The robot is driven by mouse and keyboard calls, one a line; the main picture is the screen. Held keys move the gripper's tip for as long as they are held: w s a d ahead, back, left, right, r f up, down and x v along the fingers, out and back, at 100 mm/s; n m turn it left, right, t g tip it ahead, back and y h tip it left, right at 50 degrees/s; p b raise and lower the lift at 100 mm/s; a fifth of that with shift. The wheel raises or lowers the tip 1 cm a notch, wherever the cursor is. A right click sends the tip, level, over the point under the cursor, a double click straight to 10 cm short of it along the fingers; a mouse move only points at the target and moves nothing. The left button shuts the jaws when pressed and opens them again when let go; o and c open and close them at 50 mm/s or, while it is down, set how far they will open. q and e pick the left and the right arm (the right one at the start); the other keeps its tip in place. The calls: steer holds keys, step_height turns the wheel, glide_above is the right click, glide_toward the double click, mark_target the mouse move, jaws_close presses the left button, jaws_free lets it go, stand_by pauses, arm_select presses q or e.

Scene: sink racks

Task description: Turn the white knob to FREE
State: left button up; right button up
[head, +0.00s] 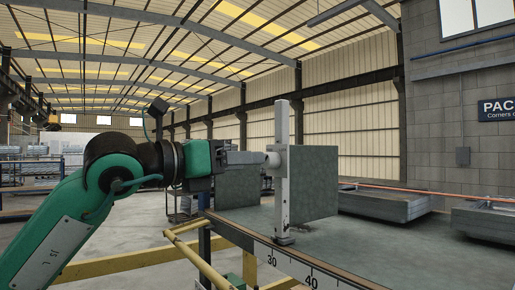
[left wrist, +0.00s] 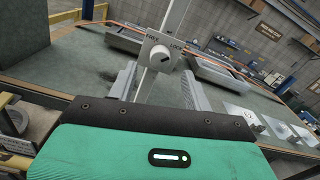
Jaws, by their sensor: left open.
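The white knob (left wrist: 159,58) sits on a light plate on an upright post, with FREE lettered at its upper left and LOCK at its upper right. A small dark mark shows on the knob's right part; its exact setting is hard to read. In the head view the knob (head: 273,160) sticks out left from the pale post (head: 283,195). My left gripper (head: 262,158) is level with the knob, its fingertips at or very near it. In the left wrist view my left gripper (left wrist: 159,72) is open, one finger on each side of the knob; contact cannot be told. My right gripper is not in view.
The post stands at the edge of a grey-green table (head: 385,250) with a numbered scale (head: 290,270) along its front. A dark upright panel (head: 312,182) stands behind the post. Yellow rails (head: 190,245) run below my left arm. Metal trays (head: 385,203) lie farther back.

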mark_target(270, 161)
arm_select(q)
steer(key=shift+p+x, duration=0.65)
steer(key=shift+x, duration=1.35)
